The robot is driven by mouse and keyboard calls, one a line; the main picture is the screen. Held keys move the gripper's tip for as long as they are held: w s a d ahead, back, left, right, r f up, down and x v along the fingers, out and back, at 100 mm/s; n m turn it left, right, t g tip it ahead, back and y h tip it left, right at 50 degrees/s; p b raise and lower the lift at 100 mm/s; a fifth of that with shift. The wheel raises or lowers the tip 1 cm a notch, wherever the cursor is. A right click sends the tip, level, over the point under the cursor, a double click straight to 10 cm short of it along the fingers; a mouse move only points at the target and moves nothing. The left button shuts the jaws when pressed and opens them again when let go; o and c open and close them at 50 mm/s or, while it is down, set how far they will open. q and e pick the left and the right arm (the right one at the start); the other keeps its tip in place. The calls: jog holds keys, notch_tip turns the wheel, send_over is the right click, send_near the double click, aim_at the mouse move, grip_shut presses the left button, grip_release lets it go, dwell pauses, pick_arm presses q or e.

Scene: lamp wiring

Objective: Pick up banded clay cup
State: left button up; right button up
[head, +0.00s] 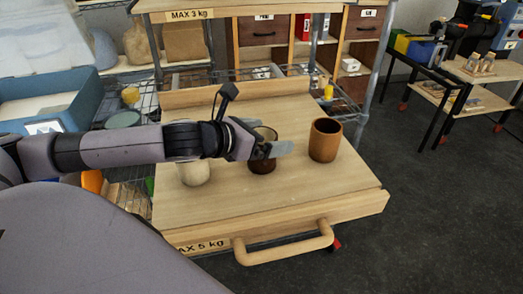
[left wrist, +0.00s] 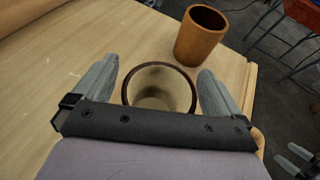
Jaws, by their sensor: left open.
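A dark brown cup (head: 262,164) with a dark rim stands upright in the middle of the wooden drawer tray. Its round mouth (left wrist: 160,68) shows in the left wrist view; I cannot make out clear bands on it. My left gripper (head: 272,146) is open around this cup, with one finger on each side. In the left wrist view the open fingers (left wrist: 160,88) have small gaps to the cup wall. An orange-brown clay cup (head: 325,141) stands upright to the right, also in the left wrist view (left wrist: 200,38). A cream cup (head: 194,173) stands left, partly under my arm.
The wooden tray (head: 320,192) has a front handle (head: 284,248) and a raised back board (head: 230,92). A wire shelf with a blue bin (head: 60,97) is at left. Grey finger-like shapes (left wrist: 296,160) at the left wrist view's lower right may be my right gripper.

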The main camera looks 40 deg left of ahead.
pick_arm(q)
jog(key=shift+w+d+f, duration=0.1)
jog(key=shift+w+d, duration=0.05)
jog(key=shift+w, duration=0.1)
jog(key=c, duration=1.2)
